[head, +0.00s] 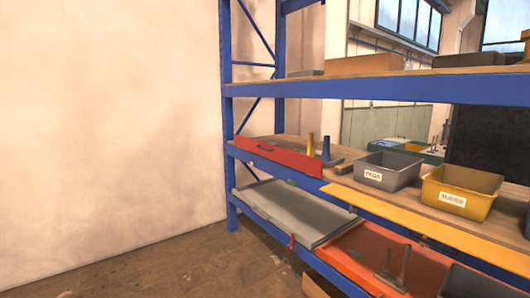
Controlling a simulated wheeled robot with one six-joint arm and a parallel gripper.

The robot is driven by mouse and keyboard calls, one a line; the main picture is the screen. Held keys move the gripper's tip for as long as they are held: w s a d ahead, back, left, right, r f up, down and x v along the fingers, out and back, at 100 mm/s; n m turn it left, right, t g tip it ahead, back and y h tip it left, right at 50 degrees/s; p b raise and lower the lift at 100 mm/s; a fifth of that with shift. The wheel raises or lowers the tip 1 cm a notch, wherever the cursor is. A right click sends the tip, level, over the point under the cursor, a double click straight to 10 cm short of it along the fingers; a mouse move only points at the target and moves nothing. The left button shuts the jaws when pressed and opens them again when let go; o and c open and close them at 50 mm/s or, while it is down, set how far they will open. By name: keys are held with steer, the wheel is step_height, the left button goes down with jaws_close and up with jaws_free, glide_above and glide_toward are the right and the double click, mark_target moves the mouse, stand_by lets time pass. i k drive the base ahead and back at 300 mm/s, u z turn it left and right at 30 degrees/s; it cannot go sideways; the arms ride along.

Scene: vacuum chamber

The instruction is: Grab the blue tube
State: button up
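A small upright blue object (326,149), which looks like the blue tube, stands on the middle shelf (345,152) of a blue-framed rack. A yellow upright piece (310,144) stands close to its left. A red panel (277,155) lies along the shelf's front edge and lies in front of the yellow piece's base. The blue tube's lower end is too small to make out clearly. My gripper is not in view.
A grey bin (387,171) and a yellow bin (461,191) stand to the right of the tube. A yellow front strip (420,218) edges the shelf. The upper shelf (400,86) hangs above. Below are a grey tray (290,211) and an orange tray (378,258). Floor at left is clear.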

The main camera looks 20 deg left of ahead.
mark_target(326, 154)
steer(key=u, duration=0.6)
steer(key=k, duration=0.4)
steer(key=u, duration=0.95)
steer(key=k, duration=0.9)
steer(key=u, duration=0.65)
steer(key=i, duration=1.65)
steer(key=z, duration=0.3)
steer(key=i, duration=2.2)
steer(key=z, duration=0.55)
steer(key=i, duration=1.95)
steer(key=z, duration=1.45)
steer(key=i, duration=1.2)
steer(key=z, duration=1.1)
